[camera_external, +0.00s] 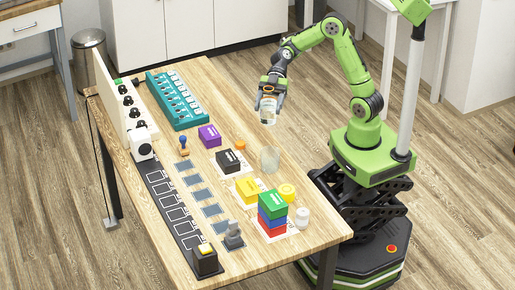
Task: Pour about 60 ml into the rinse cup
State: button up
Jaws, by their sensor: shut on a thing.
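My gripper (271,89) is shut on a clear vessel (267,112) and holds it in the air over the right edge of the table. The vessel looks roughly upright; the liquid level in it is too small to tell. A clear cup (269,159) stands upright on the table, below the held vessel in the picture and apart from it. It may be the rinse cup; no label shows. I cannot tell what it holds.
Near the clear cup are a black box (230,161), a yellow box (248,189), a yellow round piece (287,192), a stack with a green box (272,204) on top and a white jar (302,217). A purple box (209,136) and teal rack (176,100) stand farther back.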

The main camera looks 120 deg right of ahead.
jog(key=s+a+n+g+y+b, duration=0.2)
jog(key=s+a+n+g+y, duration=0.1)
jog(key=s+a+n+g, duration=0.3)
notch_tip(320, 180, down, 14)
jog(key=s, duration=0.2)
jog(key=shift+d+g, duration=0.3)
jog(key=shift+d, duration=0.05)
